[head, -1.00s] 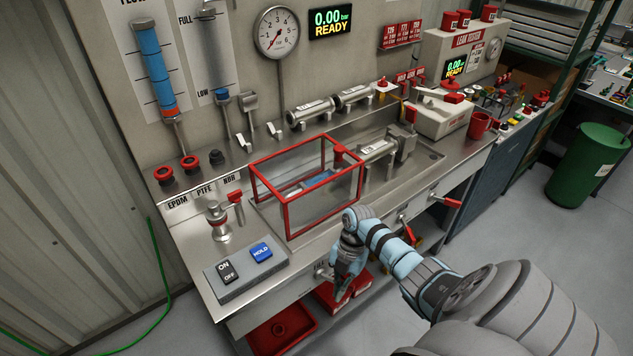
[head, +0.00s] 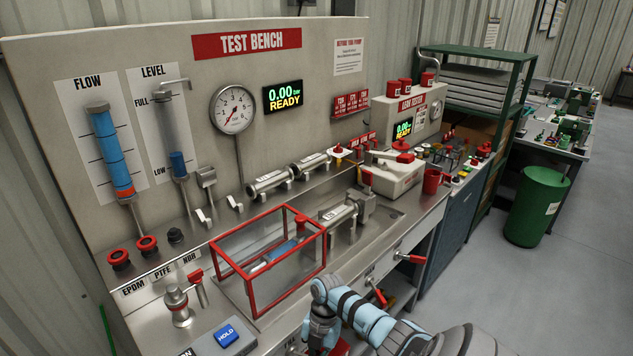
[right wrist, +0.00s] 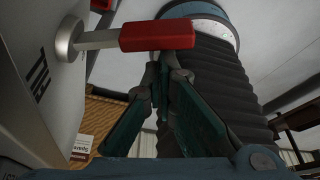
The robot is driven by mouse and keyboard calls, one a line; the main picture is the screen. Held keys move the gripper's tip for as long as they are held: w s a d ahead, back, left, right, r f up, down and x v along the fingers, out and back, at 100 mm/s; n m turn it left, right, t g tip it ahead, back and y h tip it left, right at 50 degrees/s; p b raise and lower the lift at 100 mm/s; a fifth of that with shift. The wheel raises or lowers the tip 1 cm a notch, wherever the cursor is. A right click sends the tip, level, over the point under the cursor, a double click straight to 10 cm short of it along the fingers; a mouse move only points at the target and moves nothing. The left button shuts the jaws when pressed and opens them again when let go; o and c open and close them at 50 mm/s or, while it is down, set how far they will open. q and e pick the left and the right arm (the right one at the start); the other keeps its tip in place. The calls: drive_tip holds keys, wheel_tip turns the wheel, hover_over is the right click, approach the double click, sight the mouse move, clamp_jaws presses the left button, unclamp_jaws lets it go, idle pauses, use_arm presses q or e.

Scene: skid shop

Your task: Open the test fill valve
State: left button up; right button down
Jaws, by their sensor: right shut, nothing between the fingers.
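A lever valve with a red grip (right wrist: 157,35) on a metal stem spans the top of the right wrist view. Its round silver pivot (right wrist: 69,38) sits on a pale panel with partly visible lettering. My right gripper (right wrist: 166,66) is shut and empty, with its fingertips right by the underside of the red grip. I cannot tell whether they touch it. In the head view the right gripper (head: 319,338) is at the bench's front edge, low in the frame, and its fingertips are hidden. My left gripper is not in view.
A red-framed guard (head: 268,262) stands on the test bench close to my right arm. Other red levers (head: 411,258) stick out from the bench front to the right. A switch box with a blue HOLD button (head: 226,336) is at the left. Open floor lies right.

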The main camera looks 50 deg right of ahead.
wheel_tip(320, 180, up, 10)
drive_tip(key=p, duration=0.3)
drive_tip(key=shift+a+f, duration=0.15)
drive_tip(key=shift+f, duration=0.05)
drive_tip(key=shift+s, duration=0.1)
